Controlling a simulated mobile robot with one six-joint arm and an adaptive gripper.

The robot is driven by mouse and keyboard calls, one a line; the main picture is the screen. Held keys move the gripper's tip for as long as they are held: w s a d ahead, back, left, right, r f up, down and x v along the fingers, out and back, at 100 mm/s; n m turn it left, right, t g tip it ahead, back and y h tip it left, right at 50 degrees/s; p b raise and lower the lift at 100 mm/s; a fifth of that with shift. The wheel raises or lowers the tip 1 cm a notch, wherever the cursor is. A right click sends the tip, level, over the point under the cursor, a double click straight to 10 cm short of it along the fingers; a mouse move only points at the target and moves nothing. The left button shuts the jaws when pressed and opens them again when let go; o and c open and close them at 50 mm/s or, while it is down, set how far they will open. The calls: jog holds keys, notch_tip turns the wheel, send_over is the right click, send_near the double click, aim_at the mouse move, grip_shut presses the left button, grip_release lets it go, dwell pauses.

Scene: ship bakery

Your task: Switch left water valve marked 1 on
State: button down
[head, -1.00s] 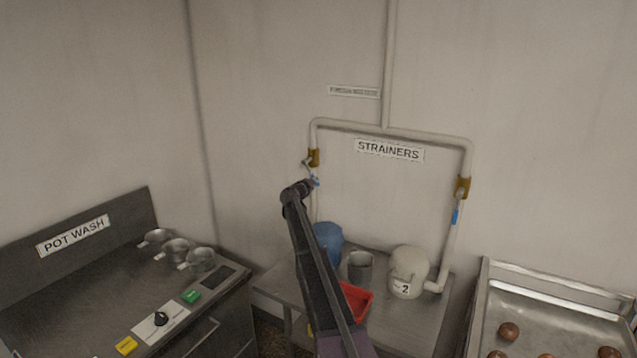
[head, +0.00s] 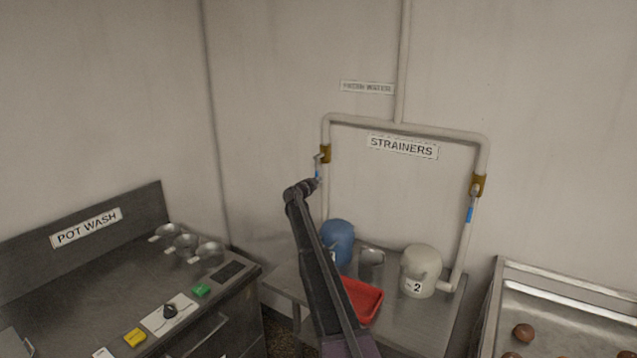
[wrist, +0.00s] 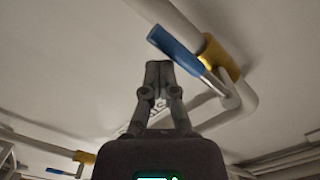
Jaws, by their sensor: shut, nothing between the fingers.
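The left valve has a brass body (head: 325,153) on the left branch of the white pipe, and a lever with a blue grip (head: 318,174). The lever hangs down, roughly along the pipe. In the wrist view its blue grip (wrist: 175,48) and brass body (wrist: 220,57) are at the upper right, the grip nearly parallel to the pipe. My gripper (wrist: 158,68) is shut and empty, close beside the grip; I cannot tell if they touch. In the head view my gripper (head: 314,185) partly covers the grip's lower end. No number shows on this valve.
The right valve (head: 478,185) has its blue lever (head: 469,214) along its pipe. Below, a steel table holds a blue container (head: 338,238), a grey cup (head: 371,262), a white container marked 2 (head: 421,268) and a red tray (head: 362,299). The pot wash counter (head: 90,290) is left.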

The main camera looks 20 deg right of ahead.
dwell(0.6)
jog(key=s+a, duration=0.6)
jog(key=s, duration=0.3)
jog(key=shift+s+a, duration=0.15)
jog(key=shift+s, duration=0.25)
dwell(0.4)
